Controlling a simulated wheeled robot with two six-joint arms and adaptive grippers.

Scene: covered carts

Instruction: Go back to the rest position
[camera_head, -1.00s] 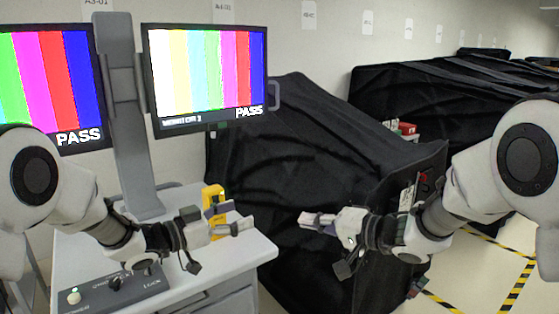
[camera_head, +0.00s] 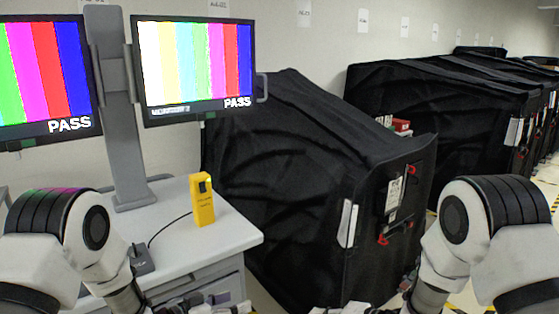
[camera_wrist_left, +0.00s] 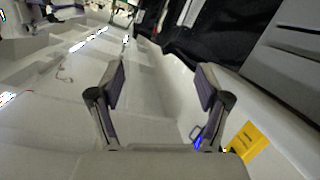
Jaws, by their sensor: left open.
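My left gripper (camera_head: 232,309) shows only in part at the bottom edge of the head view, low in front of the white cart. In the left wrist view its two fingers (camera_wrist_left: 161,84) stand wide apart with nothing between them. My right gripper (camera_head: 340,311) is barely visible at the bottom edge of the head view, in front of the black covered cart, and its fingers are mostly cut off. Both arms are folded low, with their elbows at the lower left and lower right.
A yellow handheld device (camera_head: 202,203) stands upright on the white cart top (camera_head: 236,235), apart from my grippers. Two monitors (camera_head: 197,68) on a grey post show color bars and PASS. A large black covered cart (camera_head: 290,180) stands to the right, with more covered carts (camera_head: 440,110) behind.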

